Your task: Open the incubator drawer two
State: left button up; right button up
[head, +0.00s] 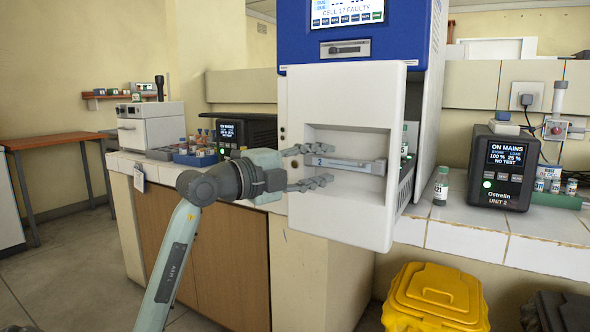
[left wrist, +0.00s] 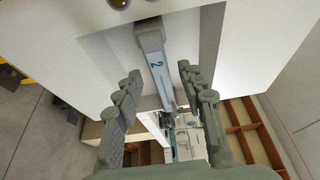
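The incubator (head: 290,38) has a blue upper front with a small display. Below it, the white drawer front (head: 358,222) stands out from the body, and a gap shows behind its right edge. Its recess holds a grey bar handle (head: 360,166) marked "2", also seen in the left wrist view (left wrist: 152,40). My left gripper (head: 331,165) is open at the left part of the handle, one finger above and one below. In the left wrist view, the handle lies between the spread fingers (left wrist: 160,74) with space on both sides. My right gripper is not in view.
A vial (head: 440,187) stands on the white-tiled counter (head: 465,241) right of the drawer, near the Ostrelin power unit (head: 505,165). Another vial shows behind the drawer front. A yellow bin (head: 437,298) stands below at right. Floor at left is clear.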

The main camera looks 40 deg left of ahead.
pick_arm(q)
jog(key=s+a, duration=0.1)
jog(key=s, duration=0.8)
jog(key=shift+a, duration=0.2)
